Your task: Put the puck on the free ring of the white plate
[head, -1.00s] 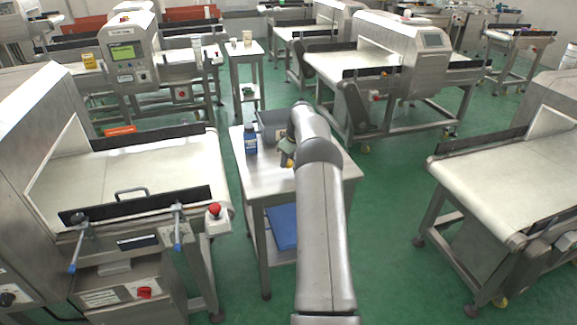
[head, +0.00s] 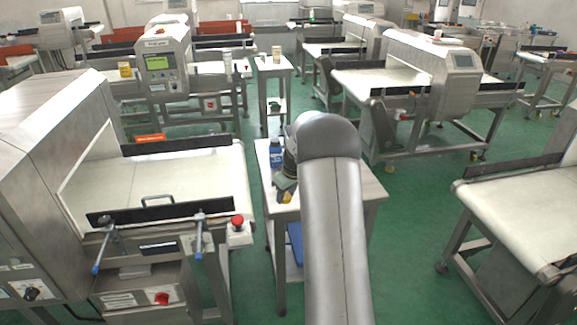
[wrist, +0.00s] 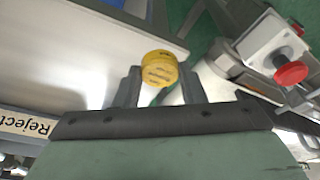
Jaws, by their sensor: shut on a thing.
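A round yellow puck (wrist: 159,68) with dark printing sits between the fingers of my gripper (wrist: 158,86) in the wrist view. My gripper is shut on it. In the head view my gripper (head: 285,190) shows small at the left edge of the small steel table (head: 372,190), with the yellow puck (head: 286,198) at its tip. The puck is held above a pale conveyor surface and its edge in the wrist view. The white plate and its free ring cannot be made out in either view.
A blue bottle (head: 276,155) stands on the small table. Green floor lies right of the table.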

